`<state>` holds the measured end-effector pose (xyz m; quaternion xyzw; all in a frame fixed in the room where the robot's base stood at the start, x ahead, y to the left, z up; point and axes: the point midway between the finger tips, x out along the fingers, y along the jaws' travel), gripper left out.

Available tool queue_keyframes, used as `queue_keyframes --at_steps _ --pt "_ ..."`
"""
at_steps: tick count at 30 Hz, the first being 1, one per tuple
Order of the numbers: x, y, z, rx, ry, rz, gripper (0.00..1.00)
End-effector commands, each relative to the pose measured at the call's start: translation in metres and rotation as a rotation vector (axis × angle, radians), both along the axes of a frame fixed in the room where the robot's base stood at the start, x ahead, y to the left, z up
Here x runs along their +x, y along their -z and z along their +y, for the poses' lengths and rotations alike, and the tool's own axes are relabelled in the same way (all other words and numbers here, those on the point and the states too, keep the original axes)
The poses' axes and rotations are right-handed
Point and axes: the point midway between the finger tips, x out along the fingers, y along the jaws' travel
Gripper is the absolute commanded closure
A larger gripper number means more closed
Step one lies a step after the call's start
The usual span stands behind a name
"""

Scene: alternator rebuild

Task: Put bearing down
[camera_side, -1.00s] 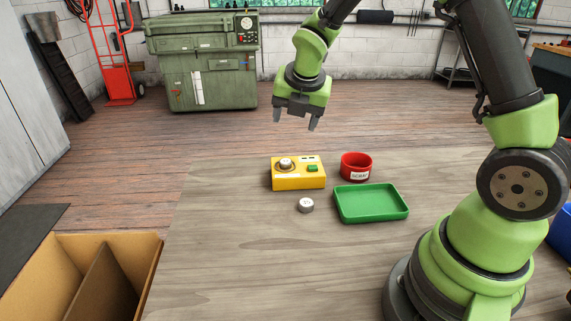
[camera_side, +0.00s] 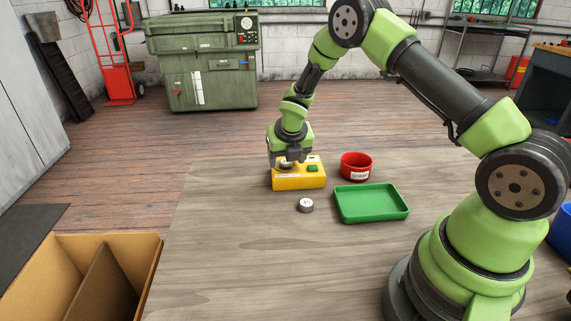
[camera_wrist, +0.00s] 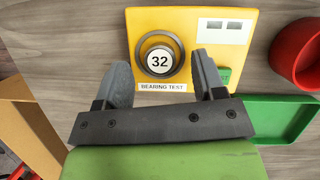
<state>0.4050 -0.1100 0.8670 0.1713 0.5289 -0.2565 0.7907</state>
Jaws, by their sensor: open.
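A bearing (camera_wrist: 159,61) marked 32 sits on the round seat of the yellow bearing test box (camera_wrist: 185,18). In the side view the yellow box (camera_side: 303,180) stands on the table, and the bearing (camera_side: 285,165) is largely hidden by my gripper (camera_side: 284,160). A second small silver bearing (camera_side: 306,205) lies on the table in front of the box.
A red scrap bin (camera_side: 356,166) and a green tray (camera_side: 371,203) stand right of the box; the tray looks empty. A cardboard box with a divider (camera_side: 153,270) is at the front left. The table's front middle is clear.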

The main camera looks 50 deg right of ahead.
Motion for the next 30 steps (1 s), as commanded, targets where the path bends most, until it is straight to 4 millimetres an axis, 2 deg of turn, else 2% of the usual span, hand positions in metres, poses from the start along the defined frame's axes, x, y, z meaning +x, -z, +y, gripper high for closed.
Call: queue_keyframes --at_steps 3,10,11,18,19,30 --pt "0.0026 0.0086 -0.002 0.001 0.0 -0.001 0.37" --pt "0.0029 0.0101 -0.0022 0.001 0.0 0.0 0.37" --pt "0.0027 0.0101 -0.0022 0.001 0.0 0.0 0.41" --pt "0.0024 0.0107 -0.0017 0.003 0.0 0.002 0.96" --pt "0.0023 0.0109 -0.0017 0.003 0.0 0.002 1.0" --pt "0.0008 0.0122 -0.0012 0.003 -0.001 0.007 1.0"
